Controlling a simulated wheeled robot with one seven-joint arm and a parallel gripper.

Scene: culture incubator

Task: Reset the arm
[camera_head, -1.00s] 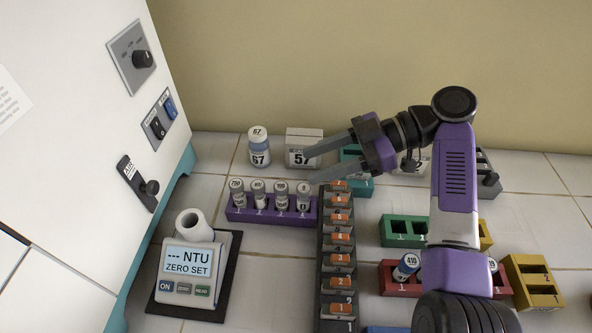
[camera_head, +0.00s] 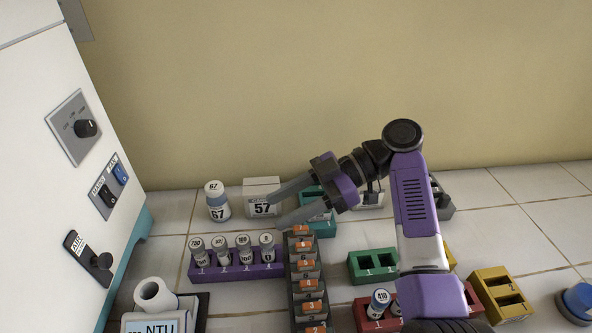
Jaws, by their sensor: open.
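My gripper (camera_head: 277,208) is open and empty, with its two grey fingers pointing left. It hangs above the counter, in front of a white box marked 57 (camera_head: 262,196) and over part of a teal rack (camera_head: 325,229). The purple and white arm (camera_head: 415,205) stands on the right side of the head view, bent at a black elbow joint. It hides part of the racks behind it.
A purple rack (camera_head: 238,271) holds several vials. A bottle marked 67 (camera_head: 217,201) stands behind it. A dark rack with orange-topped items (camera_head: 292,293), a green rack (camera_head: 356,266), a red rack (camera_head: 362,318) and a yellow rack (camera_head: 488,284) crowd the counter. The white incubator (camera_head: 50,150) is at left.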

